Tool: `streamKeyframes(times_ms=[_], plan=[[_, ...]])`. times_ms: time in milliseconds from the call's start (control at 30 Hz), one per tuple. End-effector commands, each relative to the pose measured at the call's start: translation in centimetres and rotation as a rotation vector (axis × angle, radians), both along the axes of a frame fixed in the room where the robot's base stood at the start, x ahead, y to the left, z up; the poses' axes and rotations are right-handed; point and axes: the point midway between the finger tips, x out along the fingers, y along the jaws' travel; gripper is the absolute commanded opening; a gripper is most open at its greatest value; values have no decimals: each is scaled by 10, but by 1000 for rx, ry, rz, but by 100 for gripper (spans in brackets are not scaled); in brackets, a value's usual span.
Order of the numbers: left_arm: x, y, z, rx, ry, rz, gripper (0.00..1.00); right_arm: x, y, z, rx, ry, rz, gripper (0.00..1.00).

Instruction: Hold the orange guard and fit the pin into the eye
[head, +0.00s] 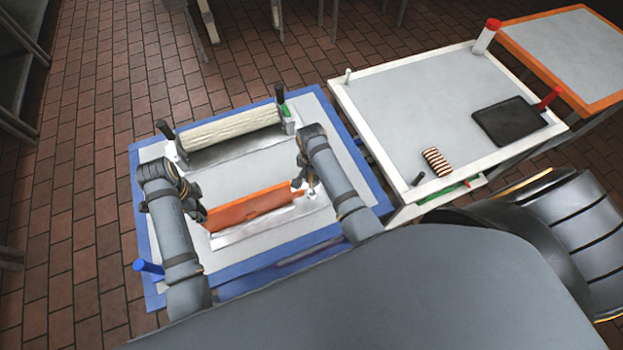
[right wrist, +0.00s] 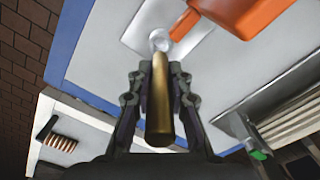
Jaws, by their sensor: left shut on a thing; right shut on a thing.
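The orange guard (head: 250,207) stands as a long upright panel on the blue-edged table, and its near part shows at the top of the right wrist view (right wrist: 250,14). My left gripper (head: 201,208) is shut on the guard's left end. My right gripper (head: 304,184) is at the guard's right end. In the right wrist view my right gripper (right wrist: 158,82) is shut on a brass-coloured pin (right wrist: 159,105) that points away from it. A pale round eye (right wrist: 160,40) is just beyond the pin's tip, beside an orange tab. Whether the tip touches or enters it, I cannot tell.
A cream ribbed roller (head: 230,127) lies between dark posts at the table's back. A blue peg (head: 148,267) stands at the front left corner. A white-rimmed table (head: 415,85) at right holds a black tray (head: 508,122) and a striped block (head: 436,162).

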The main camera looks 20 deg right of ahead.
Motion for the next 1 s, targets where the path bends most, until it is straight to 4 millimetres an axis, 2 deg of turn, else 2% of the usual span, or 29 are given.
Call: streamKeyframes(times_ms=[100,833,867,1000], plan=[[0,0,0,0,0,0,0,1,0,-10,0,-4,-1,0],[0,0,0,0,0,0,0,1,0,-22,1,-3,-1,0],[0,0,0,0,0,0,0,1,0,-22,2,-2,-1,23],[0,0,0,0,0,0,0,1,0,-22,1,-2,-1,41]])
